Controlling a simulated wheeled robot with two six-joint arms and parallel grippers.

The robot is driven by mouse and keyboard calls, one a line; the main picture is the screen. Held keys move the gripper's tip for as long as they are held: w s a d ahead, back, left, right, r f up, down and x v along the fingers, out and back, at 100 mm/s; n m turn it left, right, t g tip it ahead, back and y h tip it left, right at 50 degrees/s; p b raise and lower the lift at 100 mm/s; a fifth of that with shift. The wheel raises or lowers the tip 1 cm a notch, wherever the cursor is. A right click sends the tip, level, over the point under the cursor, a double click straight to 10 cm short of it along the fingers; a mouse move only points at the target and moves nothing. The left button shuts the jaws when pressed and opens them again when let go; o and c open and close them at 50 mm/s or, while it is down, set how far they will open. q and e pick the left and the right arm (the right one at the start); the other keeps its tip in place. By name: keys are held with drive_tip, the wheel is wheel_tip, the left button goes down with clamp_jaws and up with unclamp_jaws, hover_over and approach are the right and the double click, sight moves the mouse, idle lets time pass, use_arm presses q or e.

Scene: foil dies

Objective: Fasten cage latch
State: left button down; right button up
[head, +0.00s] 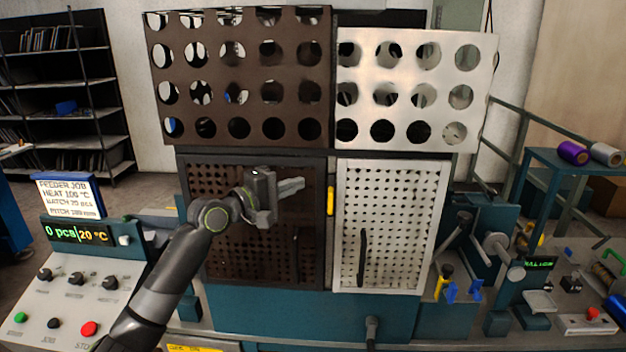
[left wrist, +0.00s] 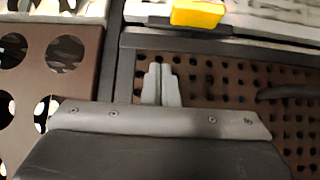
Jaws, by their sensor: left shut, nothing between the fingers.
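The cage has a brown perforated door (head: 225,262) on the left and a white perforated door (head: 400,270) on the right, both looking closed. A small yellow latch (head: 330,201) stands upright at the dark post between them. It also shows in the left wrist view (left wrist: 197,14) at the top, beyond my fingertips. My left gripper (head: 300,185) is shut and empty in front of the brown door's upper right, a short way left of the latch and apart from it. Its closed fingers (left wrist: 160,68) point toward the door frame. My right gripper is not in view.
Black handles stand on the brown door (head: 296,255) and the white door (head: 362,258). Large perforated panels, brown (head: 215,75) and white (head: 410,75), rise above. A control console (head: 75,300) is at left; a cluttered bench (head: 575,300) is at right.

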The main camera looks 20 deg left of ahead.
sight(313, 185)
use_arm(q)
drive_tip(key=d+p, duration=0.1)
drive_tip(key=w+d, duration=0.1)
drive_tip(key=d, duration=0.1)
drive_tip(key=shift+w+r+p, duration=0.1)
drive_tip(key=shift+w+p, duration=0.1)
drive_tip(key=shift+p, duration=0.15)
drive_tip(key=shift+w+d, duration=0.1)
drive_tip(key=shift+d, duration=0.5)
